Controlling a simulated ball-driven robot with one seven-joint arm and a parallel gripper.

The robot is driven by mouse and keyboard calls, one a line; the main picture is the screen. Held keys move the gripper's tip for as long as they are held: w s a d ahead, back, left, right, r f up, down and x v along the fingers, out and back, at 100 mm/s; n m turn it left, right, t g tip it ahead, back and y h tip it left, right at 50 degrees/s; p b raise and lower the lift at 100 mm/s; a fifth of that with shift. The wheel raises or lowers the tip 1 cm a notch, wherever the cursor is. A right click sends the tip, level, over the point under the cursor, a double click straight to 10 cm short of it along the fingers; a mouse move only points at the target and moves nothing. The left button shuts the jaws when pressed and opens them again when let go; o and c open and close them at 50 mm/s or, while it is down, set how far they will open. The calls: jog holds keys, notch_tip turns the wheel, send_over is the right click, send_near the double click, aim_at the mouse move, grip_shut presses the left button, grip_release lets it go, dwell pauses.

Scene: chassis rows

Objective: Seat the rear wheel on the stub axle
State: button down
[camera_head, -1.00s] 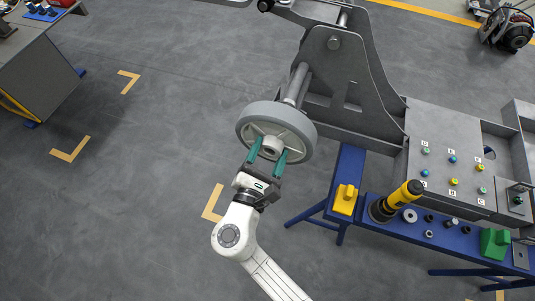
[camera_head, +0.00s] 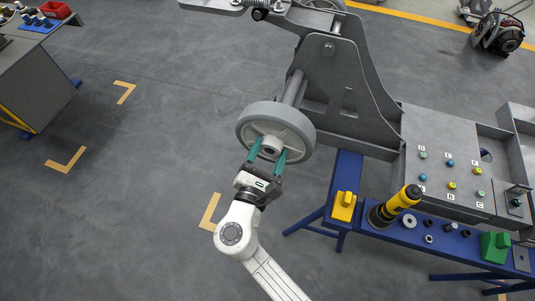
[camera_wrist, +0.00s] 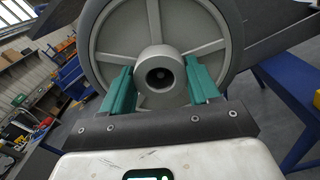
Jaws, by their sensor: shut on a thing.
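In the wrist view the wheel (camera_wrist: 205,45) fills the top, and the fingers of my gripper (camera_wrist: 160,92) flank the hub. The hub bore looks dark and hollow. The stub axle (camera_head: 295,87) is a grey shaft running from the chassis side plate to behind the wheel. The wheel hides its near end, so I cannot tell whether it is in the bore.
The grey chassis plate (camera_head: 350,75) stands behind and right of the wheel. A blue bench (camera_head: 343,165) at right carries a yellow block (camera_head: 344,206), a yellow-black tool (camera_head: 397,206) and a green block (camera_head: 494,245). The floor to the left is open.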

aim_at(274, 138)
jog(key=shift+b+x, duration=0.6)
jog(key=shift+x, duration=1.7)
jog(key=shift+c, duration=0.8)
grip_release()
jog(key=shift+s+f, duration=0.1)
jog(key=shift+f, duration=0.05)
jog(key=v, duration=1)
jog(key=shift+s+b, duration=0.3)
